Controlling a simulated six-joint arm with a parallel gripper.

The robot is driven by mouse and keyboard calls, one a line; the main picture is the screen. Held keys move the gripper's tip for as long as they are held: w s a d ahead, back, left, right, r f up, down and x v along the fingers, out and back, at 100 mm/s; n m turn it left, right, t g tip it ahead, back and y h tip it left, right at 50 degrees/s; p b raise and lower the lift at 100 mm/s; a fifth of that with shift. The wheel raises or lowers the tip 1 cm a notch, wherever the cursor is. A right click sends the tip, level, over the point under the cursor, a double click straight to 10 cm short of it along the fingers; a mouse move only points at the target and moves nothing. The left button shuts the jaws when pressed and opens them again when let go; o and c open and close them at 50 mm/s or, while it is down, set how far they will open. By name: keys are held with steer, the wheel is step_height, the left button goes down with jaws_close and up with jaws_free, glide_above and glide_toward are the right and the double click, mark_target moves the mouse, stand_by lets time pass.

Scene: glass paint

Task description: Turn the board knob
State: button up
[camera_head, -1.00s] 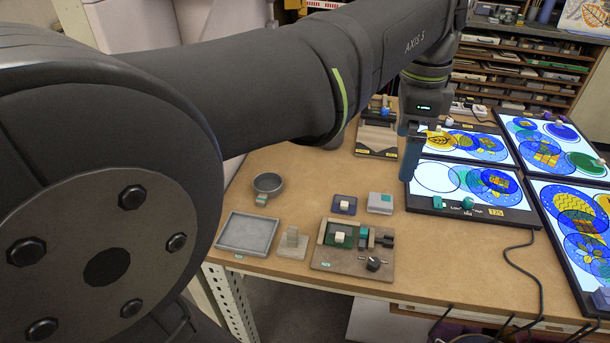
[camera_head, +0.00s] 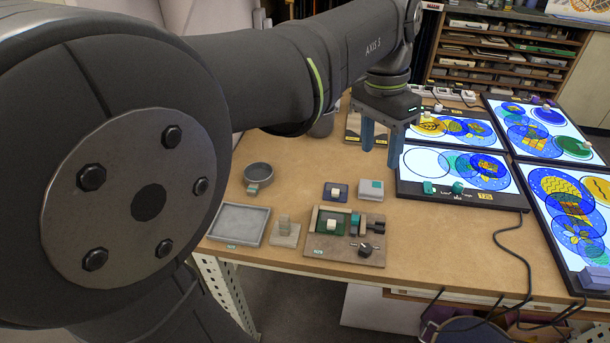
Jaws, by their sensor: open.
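The small black knob (camera_head: 365,249) sits at the front right corner of the brown wooden board (camera_head: 330,249), near the table's front edge. Light marks lie beside it. The board also carries a green block with a white cube (camera_head: 330,225) and small teal and dark parts. My gripper (camera_head: 381,158) has two blue fingers spread apart, with nothing seen between them. It hangs behind the board, left of the nearest light panel, and is well apart from the knob.
Lit panels with coloured glass patterns (camera_head: 425,192) fill the right side. A grey tray (camera_head: 212,232), a round bowl (camera_head: 258,170) and small blocks (camera_head: 370,189) stand around the board. A black cable (camera_head: 515,250) crosses the front right. Bare table lies right of the board.

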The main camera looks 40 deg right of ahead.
step_height(320, 180, down, 6)
steer(key=w+r+n+g, duration=0.1)
steer(key=w+n, duration=0.1)
steer(key=n, duration=0.8)
steer(key=n+g+h, duration=0.2)
steer(key=n, duration=1.1)
glide_toward(366, 247)
steer(key=x, duration=0.8)
steer(key=shift+s+f, duration=0.15)
steer(key=shift+f, duration=0.15)
steer(key=c, duration=1)
